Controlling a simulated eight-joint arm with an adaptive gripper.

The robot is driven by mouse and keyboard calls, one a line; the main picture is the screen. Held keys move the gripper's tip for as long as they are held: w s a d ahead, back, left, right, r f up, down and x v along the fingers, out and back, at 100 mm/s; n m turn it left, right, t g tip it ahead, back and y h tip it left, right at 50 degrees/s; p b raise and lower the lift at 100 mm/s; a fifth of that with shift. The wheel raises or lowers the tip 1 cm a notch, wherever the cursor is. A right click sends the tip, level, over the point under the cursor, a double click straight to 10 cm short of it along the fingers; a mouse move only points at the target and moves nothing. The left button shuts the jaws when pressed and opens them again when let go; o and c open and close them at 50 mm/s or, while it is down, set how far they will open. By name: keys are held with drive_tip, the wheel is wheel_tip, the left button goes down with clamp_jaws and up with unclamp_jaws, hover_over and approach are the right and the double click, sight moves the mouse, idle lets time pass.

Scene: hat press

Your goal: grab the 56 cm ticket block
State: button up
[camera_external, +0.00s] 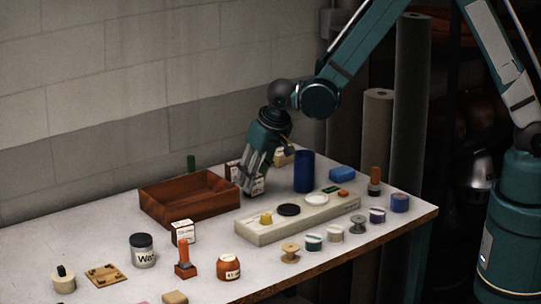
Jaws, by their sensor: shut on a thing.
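My gripper (248,187) reaches down to the table just right of the wooden tray and is shut on a small white-and-brown ticket block (260,186). The fingers partly cover this block, and its printing is too small to read. A similar block (231,171) shows just left of the gripper, partly hidden by it. Another white block with print and a reddish-brown side (183,232) stands in front of the tray. I cannot read a 56 cm mark on any of them.
The open wooden tray (160,209) lies close left of my gripper. A long pale board (262,235) with small items lies in front, and a blue cylinder (304,171) stands to the right. Several spools and jars fill the front. Some table at left is bare.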

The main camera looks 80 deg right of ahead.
drive_tip(key=shift+r+p, duration=0.45)
drive_tip(key=shift+r, duration=4.4)
